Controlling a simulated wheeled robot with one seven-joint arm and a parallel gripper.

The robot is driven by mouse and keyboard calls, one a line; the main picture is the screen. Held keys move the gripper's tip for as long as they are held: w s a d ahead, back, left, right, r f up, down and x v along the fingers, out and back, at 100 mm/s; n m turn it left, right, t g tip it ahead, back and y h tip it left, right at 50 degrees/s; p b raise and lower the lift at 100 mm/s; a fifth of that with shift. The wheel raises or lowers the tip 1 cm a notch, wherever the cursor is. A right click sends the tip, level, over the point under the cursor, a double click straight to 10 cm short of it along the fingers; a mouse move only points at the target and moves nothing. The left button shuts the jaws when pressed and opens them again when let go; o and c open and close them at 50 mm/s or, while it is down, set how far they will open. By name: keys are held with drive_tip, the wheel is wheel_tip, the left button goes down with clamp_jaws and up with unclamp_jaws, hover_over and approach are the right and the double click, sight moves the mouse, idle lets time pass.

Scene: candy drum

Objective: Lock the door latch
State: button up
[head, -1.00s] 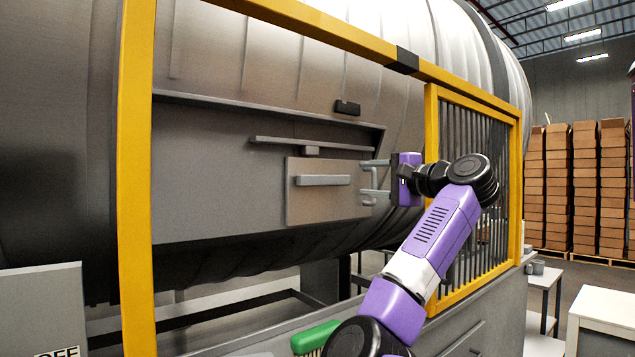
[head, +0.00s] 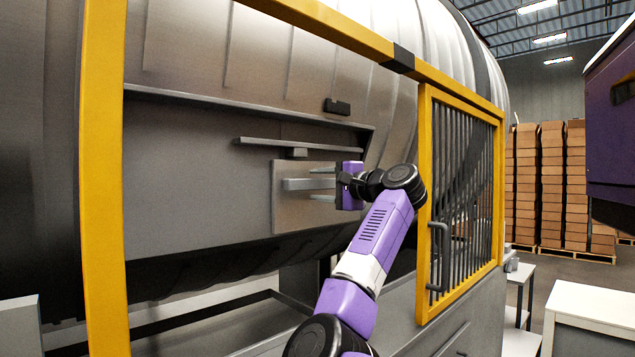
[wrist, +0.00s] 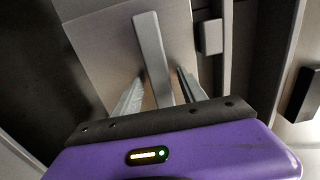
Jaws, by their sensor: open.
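The drum's square door panel (head: 290,218) carries a grey horizontal handle bar (head: 294,184). A long grey bar (head: 262,141) with a small block (head: 297,153) under it runs just above the panel. A dark block (head: 338,106) sits higher on the drum. I cannot tell which of these is the latch. My gripper (head: 312,184) is open at the handle's right end, one finger above and one below. In the wrist view the handle bar (wrist: 150,45) lies between the spread fingers of my gripper (wrist: 158,78); contact cannot be told. The small block (wrist: 211,37) shows to its right.
A yellow frame (head: 103,180) stands at the left and crosses above my arm. A yellow barred gate (head: 427,170) stands right of my arm. A white table (head: 590,300) is at the lower right, with stacked boxes (head: 565,185) behind.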

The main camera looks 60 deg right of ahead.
drive_tip(key=shift+w+d, duration=0.1)
drive_tip(key=shift+w, duration=0.15)
drive_tip(key=c, duration=1)
clamp_jaws()
drive_tip(key=shift+f, duration=0.1)
